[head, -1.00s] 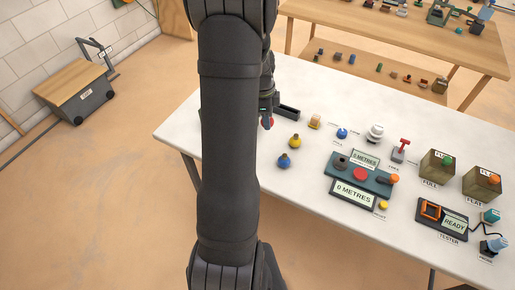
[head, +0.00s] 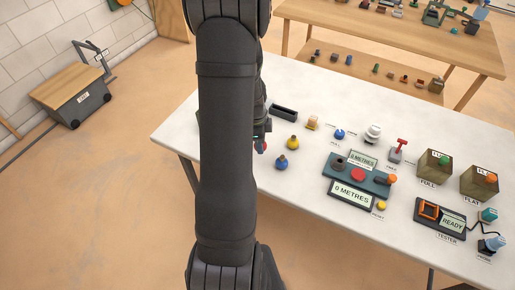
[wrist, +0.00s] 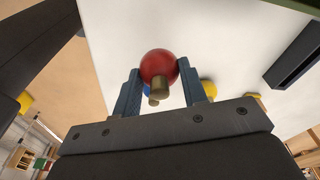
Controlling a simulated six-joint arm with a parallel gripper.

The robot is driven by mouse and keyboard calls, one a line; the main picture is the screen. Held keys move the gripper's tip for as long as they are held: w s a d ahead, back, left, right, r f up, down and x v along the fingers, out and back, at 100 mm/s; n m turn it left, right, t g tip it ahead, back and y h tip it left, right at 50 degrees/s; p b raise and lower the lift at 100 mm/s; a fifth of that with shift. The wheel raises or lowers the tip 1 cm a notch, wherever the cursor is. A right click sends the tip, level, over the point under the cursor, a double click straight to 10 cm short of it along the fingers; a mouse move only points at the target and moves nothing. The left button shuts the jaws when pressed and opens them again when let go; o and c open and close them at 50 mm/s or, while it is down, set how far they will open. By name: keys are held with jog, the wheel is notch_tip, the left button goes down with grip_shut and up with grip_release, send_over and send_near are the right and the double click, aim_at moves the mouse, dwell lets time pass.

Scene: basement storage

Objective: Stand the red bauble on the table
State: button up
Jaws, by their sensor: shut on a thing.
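The red bauble (wrist: 157,64) is a shiny ball with a brass cap, between the two blue fingers of my gripper (wrist: 160,76) in the wrist view. The fingers are shut on it, and its cap points toward the wrist camera. In the head view only a bit of the red bauble (head: 263,147) shows beside my arm, which hides most of my gripper. The white table (head: 310,225) lies beneath. I cannot tell whether the bauble touches the table.
A blue bauble (head: 281,163) and a yellow bauble (head: 292,143) stand close by on the right. A black tray (head: 284,113) lies behind them. A console with a red button (head: 357,174) is further right. The table's front strip is clear.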

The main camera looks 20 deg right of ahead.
jog(key=shift+w+a+f, duration=0.35)
jog(key=shift+w+f, duration=0.05)
jog(key=shift+w, duration=0.05)
jog(key=shift+f, duration=1.95)
jog(key=shift+f, duration=0.2)
jog(key=o, duration=0.9)
jog(key=shift+o, duration=0.2)
jog(key=shift+r, duration=0.1)
notch_tip(320, 180, up, 12)
jog(key=a, duration=0.1)
jog(key=shift+w, duration=0.4)
jog(key=shift+a, duration=0.1)
